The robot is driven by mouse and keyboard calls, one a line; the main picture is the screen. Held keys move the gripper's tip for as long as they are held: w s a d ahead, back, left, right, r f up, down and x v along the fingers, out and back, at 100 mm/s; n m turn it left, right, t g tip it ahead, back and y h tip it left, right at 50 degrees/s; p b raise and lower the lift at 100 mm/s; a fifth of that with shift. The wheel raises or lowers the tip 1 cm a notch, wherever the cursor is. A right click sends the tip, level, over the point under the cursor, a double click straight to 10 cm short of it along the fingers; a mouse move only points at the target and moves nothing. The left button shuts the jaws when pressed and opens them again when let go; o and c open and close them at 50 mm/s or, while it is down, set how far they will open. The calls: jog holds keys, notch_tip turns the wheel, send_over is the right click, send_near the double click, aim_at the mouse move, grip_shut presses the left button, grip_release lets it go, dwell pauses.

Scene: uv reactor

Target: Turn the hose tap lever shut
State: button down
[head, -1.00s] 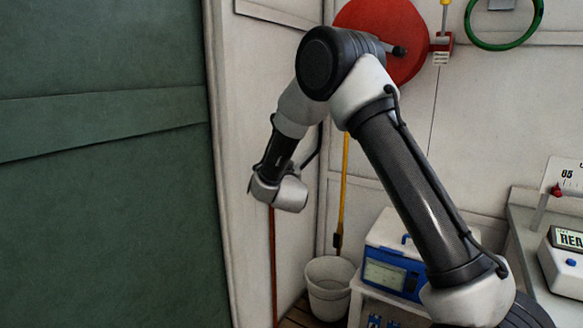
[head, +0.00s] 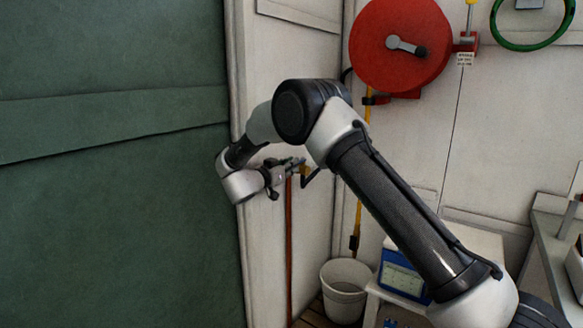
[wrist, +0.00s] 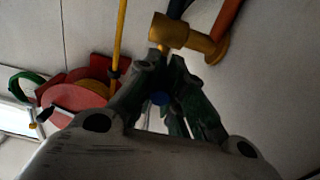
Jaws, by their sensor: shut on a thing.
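The brass hose tap (wrist: 187,37) sits at the top of the wrist view, on a reddish-brown pipe (wrist: 228,18). In the head view the tap (head: 304,171) is a small yellow spot at the wall, beside the top of the pipe (head: 289,250). My gripper (wrist: 164,65) is just below the tap's body in the wrist view, its fingers shut on the tap lever. In the head view my gripper (head: 295,165) reaches right to the tap.
A red reel (head: 385,25) hangs on the wall, right of the tap. A yellow pole (head: 359,215) stands in the corner behind a white bucket (head: 346,278). A large green panel (head: 110,200) fills the left. A bench with instruments stands lower right.

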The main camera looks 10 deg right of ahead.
jog(key=shift+f, duration=0.1)
dwell(0.3)
jog(key=c, duration=1.4)
grip_release()
jog(key=shift+f, duration=0.1)
jog(key=shift+o, duration=0.2)
jog(key=v, duration=1.2)
jog(key=shift+w+a, duration=0.1)
